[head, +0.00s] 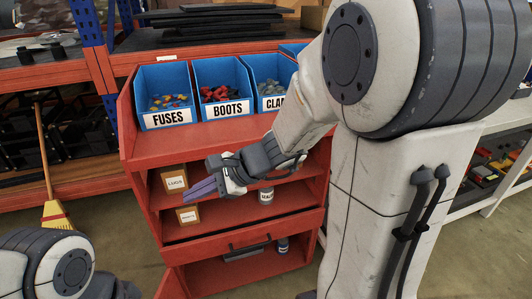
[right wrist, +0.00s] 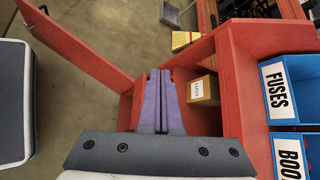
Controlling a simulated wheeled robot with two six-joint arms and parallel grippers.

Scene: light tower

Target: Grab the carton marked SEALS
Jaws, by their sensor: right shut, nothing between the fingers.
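No carton with a readable SEALS label shows. A brown carton (head: 174,180), whose label looks like LUGS, stands on the upper shelf of the red cabinet; it also shows in the right wrist view (right wrist: 203,90). A smaller brown carton (head: 188,215) stands on the shelf below, its label too small to read. My right gripper (head: 189,193) is shut and empty in front of the cabinet's open shelves, near both cartons. Its purple fingers lie together in the right wrist view (right wrist: 159,72), left of the upper carton. My left gripper is out of view.
Blue bins marked FUSES (head: 165,95) and BOOTS (head: 223,87) stand on top of the red cabinet (head: 225,135). An open red door (right wrist: 80,48) juts out. A yellow broom (head: 56,214) stands left.

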